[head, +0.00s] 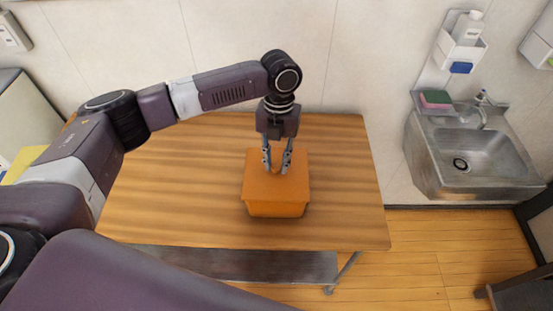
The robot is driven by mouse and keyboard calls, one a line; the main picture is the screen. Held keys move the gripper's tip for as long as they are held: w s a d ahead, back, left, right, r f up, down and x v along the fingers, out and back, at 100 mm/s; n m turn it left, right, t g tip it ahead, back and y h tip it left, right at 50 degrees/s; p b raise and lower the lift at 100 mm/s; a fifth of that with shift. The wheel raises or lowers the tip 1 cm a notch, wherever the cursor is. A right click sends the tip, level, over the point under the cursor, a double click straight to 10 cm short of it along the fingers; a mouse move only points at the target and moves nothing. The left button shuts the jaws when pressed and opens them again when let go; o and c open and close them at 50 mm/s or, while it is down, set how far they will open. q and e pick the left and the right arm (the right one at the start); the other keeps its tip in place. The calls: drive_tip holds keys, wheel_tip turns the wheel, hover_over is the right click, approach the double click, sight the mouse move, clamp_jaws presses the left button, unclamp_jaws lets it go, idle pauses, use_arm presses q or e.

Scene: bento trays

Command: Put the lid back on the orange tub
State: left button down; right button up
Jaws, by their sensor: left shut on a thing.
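The orange tub (276,209) stands on the wooden table, right of the table's middle. The orange lid (258,186) lies over the tub's top, lined up with it as far as I can see. Whether it sits fully down on the rim is too small to tell. My left gripper (277,170) points down over the lid, its fingers shut on the small knob at the lid's middle. The inside of the tub is hidden by the lid. My right gripper is not in view.
The wooden table (175,190) is otherwise bare, with free room left and right of the tub. A wall stands close behind it. A metal sink (470,160) with a sponge (436,98) and a bottle (467,28) above it is on the right wall.

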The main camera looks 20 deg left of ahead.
use_arm(q)
drive_tip(key=shift+f+p, duration=0.15)
drive_tip(key=shift+p, duration=0.15)
idle(0.7)
drive_tip(key=c, duration=1.1)
unclamp_jaws()
wheel_tip(320, 180, up, 5)
drive_tip(key=p, duration=0.5)
drive_tip(key=shift+r, duration=1)
drive_tip(key=shift+c, duration=0.6)
